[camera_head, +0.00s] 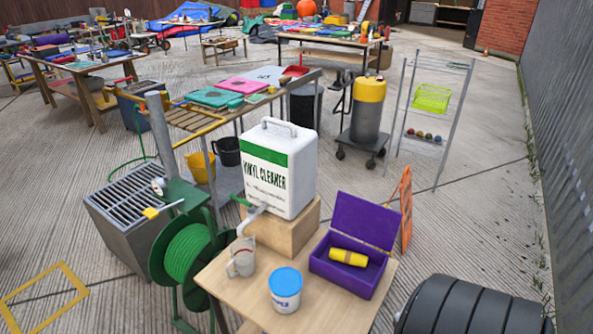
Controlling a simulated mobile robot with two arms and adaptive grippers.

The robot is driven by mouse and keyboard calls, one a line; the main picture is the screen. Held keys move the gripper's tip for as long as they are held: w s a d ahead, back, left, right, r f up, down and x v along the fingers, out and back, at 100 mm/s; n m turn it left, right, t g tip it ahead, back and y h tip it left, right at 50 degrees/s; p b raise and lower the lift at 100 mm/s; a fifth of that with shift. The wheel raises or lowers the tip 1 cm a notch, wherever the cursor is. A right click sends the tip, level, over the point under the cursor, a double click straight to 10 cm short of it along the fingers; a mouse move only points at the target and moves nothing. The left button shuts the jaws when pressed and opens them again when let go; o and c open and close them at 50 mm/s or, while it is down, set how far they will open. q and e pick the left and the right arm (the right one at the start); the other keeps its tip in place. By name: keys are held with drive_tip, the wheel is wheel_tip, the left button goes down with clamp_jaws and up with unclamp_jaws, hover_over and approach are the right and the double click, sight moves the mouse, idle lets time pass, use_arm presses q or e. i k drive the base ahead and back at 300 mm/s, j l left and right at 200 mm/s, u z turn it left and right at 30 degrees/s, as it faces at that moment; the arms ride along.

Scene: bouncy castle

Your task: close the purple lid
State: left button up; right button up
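A purple box (340,276) stands on the light wooden table at the front, right of its middle. Its purple lid (364,221) is open and stands up, leaning back from the rear edge of the box. A yellow cylinder (348,257) with a darker band lies inside, near the back. Neither of my grippers shows in the head view.
The wooden table (225,280) also holds a white tub with a blue lid (285,288), a grey jug (242,258), and a white vinyl cleaner canister (280,168) on a wooden block (283,232). A black ribbed cylinder (470,308) lies right of the table. A green hose reel (188,254) stands left.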

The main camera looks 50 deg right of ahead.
sight(376, 225)
drive_tip(key=l+u, duration=0.15)
drive_tip(key=u, duration=0.3)
drive_tip(key=k+l+u, duration=0.1)
drive_tip(key=u, duration=0.3)
drive_tip(key=k+u, duration=0.15)
drive_tip(key=u, duration=0.3)
drive_tip(key=k+l+u, duration=0.1)
drive_tip(key=u, duration=0.3)
drive_tip(key=k+u, duration=0.15)
drive_tip(key=u, duration=0.3)
drive_tip(key=k+l+u, duration=0.15)
drive_tip(key=k+u, duration=0.6)
